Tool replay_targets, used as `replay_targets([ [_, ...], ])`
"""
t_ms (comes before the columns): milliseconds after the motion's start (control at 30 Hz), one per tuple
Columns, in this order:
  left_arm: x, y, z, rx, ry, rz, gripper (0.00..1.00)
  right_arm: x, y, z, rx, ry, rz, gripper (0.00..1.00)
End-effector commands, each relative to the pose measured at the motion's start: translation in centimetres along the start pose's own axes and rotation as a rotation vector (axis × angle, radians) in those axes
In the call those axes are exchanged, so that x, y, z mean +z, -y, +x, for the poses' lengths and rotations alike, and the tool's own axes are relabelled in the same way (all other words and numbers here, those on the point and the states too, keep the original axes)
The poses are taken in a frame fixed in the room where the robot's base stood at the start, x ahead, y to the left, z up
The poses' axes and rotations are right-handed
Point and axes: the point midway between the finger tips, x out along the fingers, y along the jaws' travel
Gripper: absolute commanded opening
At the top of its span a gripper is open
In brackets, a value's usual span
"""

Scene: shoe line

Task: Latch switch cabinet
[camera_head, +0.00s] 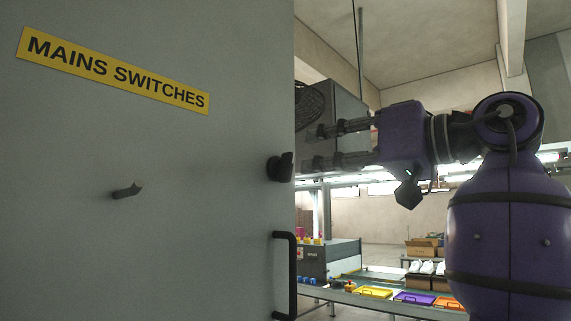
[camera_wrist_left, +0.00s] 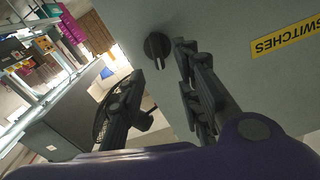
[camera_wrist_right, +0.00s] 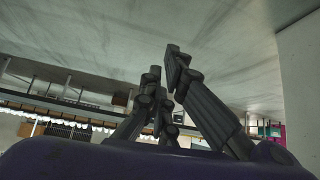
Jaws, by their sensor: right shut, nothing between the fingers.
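The grey switch cabinet door (camera_head: 190,230) fills the left of the head view, with a yellow "MAINS SWITCHES" label (camera_head: 115,70). A black latch knob (camera_head: 281,167) sits near its right edge, above a black bar handle (camera_head: 285,275). My left gripper (camera_head: 314,148) is open just right of the knob, its fingers pointing at the door side. In the left wrist view the knob (camera_wrist_left: 158,46) shows just beyond the open fingertips, with no clear contact. My right gripper (camera_wrist_right: 163,63) shows only in the right wrist view, shut and empty, away from the cabinet.
A small grey peg (camera_head: 128,190) sticks out of the door. Behind my left arm is a conveyor line with coloured trays (camera_head: 413,297), white shoes (camera_head: 427,267) and a grey machine (camera_head: 325,260). A dark box with a fan grille (camera_head: 312,105) stands behind my left fingers.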

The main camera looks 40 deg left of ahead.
Motion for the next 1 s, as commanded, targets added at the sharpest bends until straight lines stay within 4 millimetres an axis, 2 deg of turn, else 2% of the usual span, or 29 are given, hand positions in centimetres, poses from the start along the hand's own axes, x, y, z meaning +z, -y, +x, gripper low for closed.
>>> replay_targets([
  [167, 0.3, 0.1, 1.9, -0.001, 0.017, 0.001, 0.31, -0.8, 0.0, -0.1, -0.001, -0.012, 0.0, 0.0],
  [300, 0.2, 0.1, 4.2, 0.001, 0.016, 0.001, 0.31, -1.3, 0.1, -0.2, -0.004, -0.017, 0.0, 0.0],
  [500, 0.2, 0.1, 6.8, 0.002, 0.012, 0.001, 0.31, -1.5, 0.8, -0.4, -0.015, -0.015, 0.002, 0.0],
  [667, 0.3, 0.0, 7.7, 0.003, 0.011, 0.002, 0.31, -1.1, 0.8, -0.4, -0.016, -0.007, 0.003, 0.0],
  [900, 0.4, -0.1, 7.8, 0.004, 0.011, 0.003, 0.31, -0.6, 0.6, -0.5, -0.012, 0.001, 0.004, 0.0],
  [1000, 0.4, -0.1, 7.7, 0.004, 0.011, 0.003, 0.18, -0.6, 0.6, -0.5, -0.01, 0.001, 0.006, 0.0],
])
